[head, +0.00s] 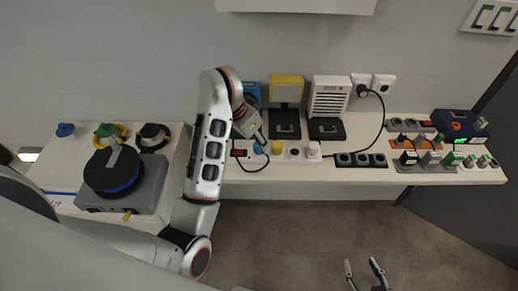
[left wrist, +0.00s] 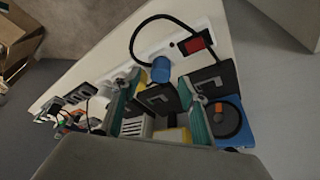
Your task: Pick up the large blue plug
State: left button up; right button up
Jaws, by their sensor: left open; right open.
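A blue plug (head: 258,148) stands on a white power strip (head: 279,158) by the wall, left of a yellow plug (head: 277,148). In the left wrist view the blue plug (left wrist: 161,70) is a short, thick cylinder just beyond the fingertips. My left gripper (head: 261,138) is over the strip, close to this plug. Its two teal fingers (left wrist: 160,84) are apart with nothing gripped; I cannot tell whether they touch the plug. Another blue plug-like piece (head: 65,129) sits on the left bench. My right gripper (head: 362,265) is open and empty, low over the floor.
A yellow-framed device (head: 287,89) and a white slotted box (head: 329,96) stand behind the strip. A white adapter (head: 313,149) and black socket strip (head: 361,160) are to the right. A cable reel (head: 113,172) occupies the left bench. A black cable loops beside the red switch (left wrist: 195,43).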

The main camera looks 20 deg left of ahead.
pick_arm(q)
jog(key=shift+x, duration=1.05)
jog(key=shift+f, duration=0.15)
grip_shut()
pick_arm(e)
jog(key=shift+w+a, duration=0.15)
jog(key=shift+a, duration=0.2)
pick_arm(q)
jog(key=shift+w, duration=0.1)
